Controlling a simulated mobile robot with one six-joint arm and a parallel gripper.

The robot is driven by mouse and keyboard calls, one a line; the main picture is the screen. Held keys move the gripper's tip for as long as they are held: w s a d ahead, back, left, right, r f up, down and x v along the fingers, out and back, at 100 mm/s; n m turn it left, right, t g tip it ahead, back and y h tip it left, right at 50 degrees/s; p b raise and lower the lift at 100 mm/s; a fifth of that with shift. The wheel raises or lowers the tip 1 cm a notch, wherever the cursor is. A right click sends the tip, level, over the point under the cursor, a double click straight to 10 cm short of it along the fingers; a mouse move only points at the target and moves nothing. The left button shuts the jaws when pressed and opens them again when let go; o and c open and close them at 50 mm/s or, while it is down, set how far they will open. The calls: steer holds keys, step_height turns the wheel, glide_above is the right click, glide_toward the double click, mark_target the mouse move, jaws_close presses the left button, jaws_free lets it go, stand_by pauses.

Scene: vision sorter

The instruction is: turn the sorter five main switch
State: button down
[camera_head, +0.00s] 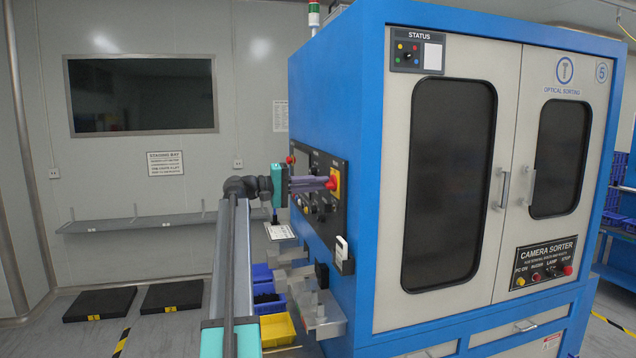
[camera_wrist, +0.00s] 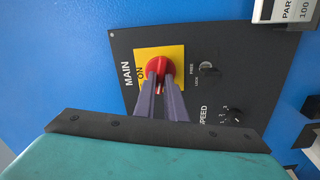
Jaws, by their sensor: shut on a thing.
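The main switch (camera_wrist: 159,68) is a red knob on a yellow plate (camera_wrist: 142,58). The words MAIN and ON show beside it in the wrist view. In the head view the red knob (camera_head: 331,184) shows on the side panel of the blue sorter (camera_head: 345,50), which bears the number 5. My gripper (camera_wrist: 160,84) is shut on the red knob, with one purple finger at each side of it. The fingers hide the knob's lower part. In the head view my gripper (camera_head: 326,183) reaches the panel from the left.
The black panel (camera_wrist: 210,50) also carries a small knob (camera_wrist: 208,70) marked FREE and LOCK and a SPEED dial (camera_wrist: 237,115). A white box (camera_head: 342,249) sticks out at the panel's lower right. Blue and yellow bins (camera_head: 277,329) stand below my arm.

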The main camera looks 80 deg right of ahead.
steer(key=shift+n+p, duration=0.4)
steer(key=shift+n, duration=0.9)
steer(key=c, duration=1.8)
jaws_free()
steer(key=shift+d, duration=0.1)
steer(key=shift+w+f, duration=0.1)
steer(key=b+v, duration=0.4)
steer(key=v, duration=0.9)
steer(key=shift+w+a, duration=0.25)
steer(key=shift+w, duration=0.05)
steer(key=shift+w, duration=0.1)
